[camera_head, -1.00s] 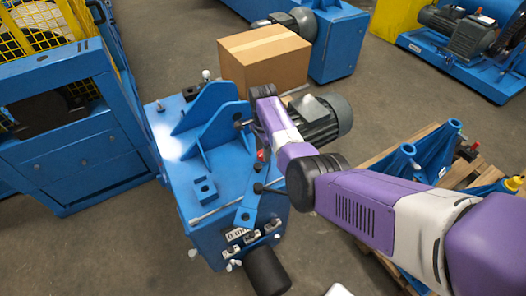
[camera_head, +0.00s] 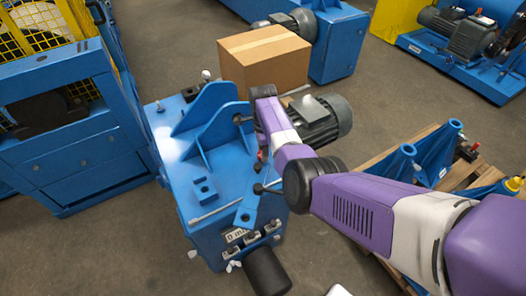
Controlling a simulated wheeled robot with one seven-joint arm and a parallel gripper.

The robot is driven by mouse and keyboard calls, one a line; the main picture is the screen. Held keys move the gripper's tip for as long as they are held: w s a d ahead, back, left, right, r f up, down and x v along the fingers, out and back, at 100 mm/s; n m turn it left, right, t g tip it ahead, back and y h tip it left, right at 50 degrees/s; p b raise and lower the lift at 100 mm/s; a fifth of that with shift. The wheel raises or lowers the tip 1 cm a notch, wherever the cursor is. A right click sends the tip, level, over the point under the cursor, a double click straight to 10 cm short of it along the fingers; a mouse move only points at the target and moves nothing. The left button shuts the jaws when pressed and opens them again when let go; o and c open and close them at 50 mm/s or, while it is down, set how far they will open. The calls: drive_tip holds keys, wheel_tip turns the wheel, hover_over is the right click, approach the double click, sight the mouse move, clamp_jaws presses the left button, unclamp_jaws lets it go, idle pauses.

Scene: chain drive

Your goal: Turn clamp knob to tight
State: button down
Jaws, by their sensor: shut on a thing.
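The blue machine (camera_head: 220,165) stands in the middle with upright ribbed brackets on its top. A black knob (camera_head: 239,118) shows on a stem beside the front bracket. Another black knob (camera_head: 258,188) sits on a rod near the front edge, above a blue lever plate (camera_head: 246,210). I cannot tell which one is the clamp knob or how tight it is. My purple and white arm reaches in from the right and bends over the machine's right side. My gripper is hidden behind my arm, so its fingers and hold cannot be seen.
A grey motor (camera_head: 318,118) and a cardboard box (camera_head: 264,62) stand behind the machine. A black cylinder (camera_head: 266,272) projects at the front. A pallet (camera_head: 385,255) with blue stands (camera_head: 436,150) lies at right. A blue yellow-meshed cabinet (camera_head: 75,140) is at left.

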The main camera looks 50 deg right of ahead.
drive_tip(key=c, duration=0.9)
unclamp_jaws()
drive_tip(key=shift+r, duration=3.9)
